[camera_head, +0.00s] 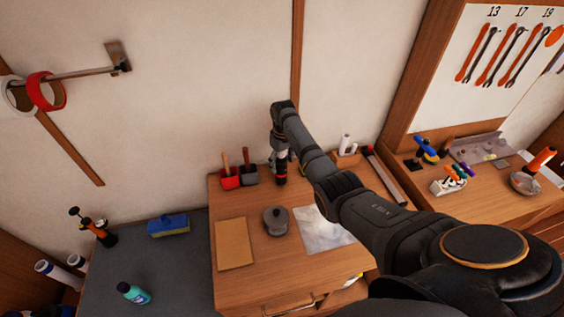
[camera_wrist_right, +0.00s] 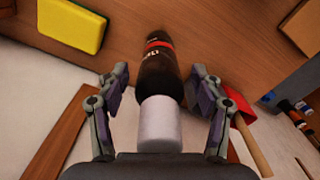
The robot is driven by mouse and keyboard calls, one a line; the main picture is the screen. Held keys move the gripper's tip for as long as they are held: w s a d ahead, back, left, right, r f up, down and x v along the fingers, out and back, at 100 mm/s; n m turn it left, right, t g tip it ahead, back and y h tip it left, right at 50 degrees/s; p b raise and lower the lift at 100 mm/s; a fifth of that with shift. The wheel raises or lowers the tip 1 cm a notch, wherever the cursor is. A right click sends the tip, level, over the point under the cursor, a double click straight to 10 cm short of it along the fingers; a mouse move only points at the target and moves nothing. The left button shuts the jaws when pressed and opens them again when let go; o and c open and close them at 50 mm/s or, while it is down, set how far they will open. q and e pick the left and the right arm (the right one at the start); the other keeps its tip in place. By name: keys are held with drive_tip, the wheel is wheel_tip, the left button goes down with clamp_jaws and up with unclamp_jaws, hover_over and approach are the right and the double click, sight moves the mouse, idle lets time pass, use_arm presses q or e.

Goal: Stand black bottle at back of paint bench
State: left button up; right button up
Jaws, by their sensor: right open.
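The black bottle (camera_head: 281,174) has a red band and stands on the wooden bench (camera_head: 240,285), near its back edge by the wall. In the right wrist view the bottle (camera_wrist_right: 157,78) shows a white cap pointing toward the camera and its base at the wood. My right gripper (camera_head: 280,150) is over the bottle from above. In the wrist view its open fingers (camera_wrist_right: 160,85) lie on either side of the bottle, with gaps visible. My left gripper is not in view.
A red container (camera_head: 231,180) with a wooden handle stands left of the bottle, beside a dark one (camera_head: 250,175). A round grey lidded thing (camera_head: 276,220), a brown board (camera_head: 235,244) and a whitish sheet (camera_head: 322,230) lie in front. A yellow-green block (camera_wrist_right: 72,22) shows in the wrist view.

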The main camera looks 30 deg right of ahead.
drive_tip(key=shift+r, duration=0.35)
wheel_tip(320, 180, up, 11)
drive_tip(key=b, duration=0.2)
drive_tip(key=shift+d+f+b, duration=0.1)
drive_tip(key=shift+f+b, duration=0.1)
drive_tip(key=shift+b, duration=0.15)
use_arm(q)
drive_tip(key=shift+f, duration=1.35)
use_arm(e)
drive_tip(key=shift+r, duration=0.55)
